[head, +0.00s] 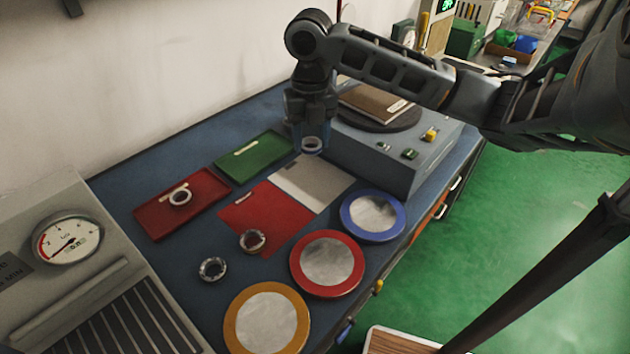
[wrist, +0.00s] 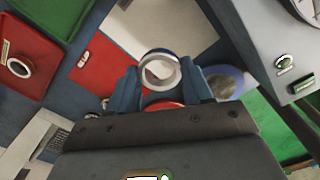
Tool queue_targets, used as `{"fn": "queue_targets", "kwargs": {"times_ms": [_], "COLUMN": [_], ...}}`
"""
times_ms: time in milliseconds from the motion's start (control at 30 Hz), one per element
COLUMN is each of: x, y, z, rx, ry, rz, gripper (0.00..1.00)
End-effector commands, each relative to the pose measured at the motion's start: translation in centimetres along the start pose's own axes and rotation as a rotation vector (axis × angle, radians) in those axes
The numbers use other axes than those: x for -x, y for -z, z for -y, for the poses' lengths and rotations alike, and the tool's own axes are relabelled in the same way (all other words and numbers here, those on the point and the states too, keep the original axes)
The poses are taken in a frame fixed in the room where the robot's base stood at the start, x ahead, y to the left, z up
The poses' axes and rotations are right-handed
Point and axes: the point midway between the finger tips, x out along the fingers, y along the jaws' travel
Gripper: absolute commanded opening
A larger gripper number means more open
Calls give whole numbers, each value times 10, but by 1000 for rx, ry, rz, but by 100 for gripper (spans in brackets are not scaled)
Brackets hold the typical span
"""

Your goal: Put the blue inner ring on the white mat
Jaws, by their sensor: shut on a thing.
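My gripper (head: 311,134) is shut on a pale metal ring (head: 312,150), which hangs below it near the far edge of the white mat (head: 318,186). In the wrist view the ring (wrist: 160,87) sits between both fingers of my gripper (wrist: 161,84), and a blue edge shows at its top. I take it as the blue inner ring. The white mat (wrist: 178,25) shows behind and above the ring in that view. The ring appears raised above the surface, but its exact height is unclear.
A red mat (head: 262,207) adjoins the white one. A red tray (head: 150,213) holds another ring; a green tray (head: 262,158) is beside it. Two loose rings lie nearer. Blue, red and yellow-rimmed discs line the front edge. A grey-blue machine (head: 380,160) stands close right.

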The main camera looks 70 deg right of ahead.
Motion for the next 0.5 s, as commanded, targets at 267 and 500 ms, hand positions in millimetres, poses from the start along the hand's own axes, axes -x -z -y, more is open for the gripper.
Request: {"fn": "queue_targets", "kwargs": {"times_ms": [267,500], "x": [-33,-62], "y": [-2,-3], "z": [10,10], "rx": [-2,0], "ry": [-2,-1], "rz": [-4,0], "gripper": [12,12]}}
